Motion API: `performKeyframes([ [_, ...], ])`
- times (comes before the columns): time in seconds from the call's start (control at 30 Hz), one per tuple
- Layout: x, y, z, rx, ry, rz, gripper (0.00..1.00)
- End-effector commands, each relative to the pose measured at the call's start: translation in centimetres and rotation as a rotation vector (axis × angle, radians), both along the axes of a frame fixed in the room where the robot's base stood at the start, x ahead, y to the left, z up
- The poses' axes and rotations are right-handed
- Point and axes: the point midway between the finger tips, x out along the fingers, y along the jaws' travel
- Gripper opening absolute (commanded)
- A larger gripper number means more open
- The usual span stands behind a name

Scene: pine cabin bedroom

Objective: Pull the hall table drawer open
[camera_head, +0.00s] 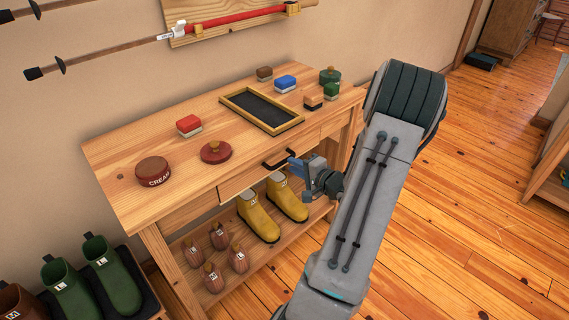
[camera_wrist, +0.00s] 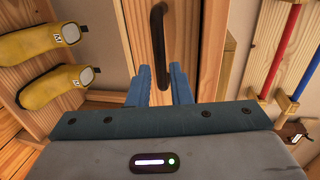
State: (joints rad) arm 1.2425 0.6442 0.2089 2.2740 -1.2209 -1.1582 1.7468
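The wooden hall table (camera_head: 120,185) stands against the wall. Its drawer (camera_head: 240,184) has a black bar handle (camera_head: 272,165) and looks shut, its front about flush with the table. My gripper (camera_head: 294,165) is at the drawer front, close to the handle. In the wrist view, the handle (camera_wrist: 157,40) runs up and down the picture ahead of my gripper (camera_wrist: 160,84). The two blue fingers are spread, one to each side of the handle's line. The handle's near end lies around the fingertips; I cannot tell whether they touch it.
On the tabletop are a CREAM tin (camera_head: 153,172), a dark red lidded tin (camera_head: 215,152), a black tray (camera_head: 262,109) and several brushes. Yellow boots (camera_head: 258,217) and several wooden shoe trees (camera_head: 238,259) sit on the lower shelf. Green boots (camera_head: 108,273) stand at left.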

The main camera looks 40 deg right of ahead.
Motion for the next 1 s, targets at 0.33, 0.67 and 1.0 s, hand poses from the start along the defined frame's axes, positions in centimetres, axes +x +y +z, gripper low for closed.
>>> performKeyframes([
  [0.33,4.6,0.4,-1.0,-0.002,0.0,0.002,0.18],
  [0.67,5.0,0.4,-1.0,-0.001,0.001,0.001,0.18],
  [1.0,4.9,0.4,-1.0,-0.001,0.001,0.001,0.0],
])
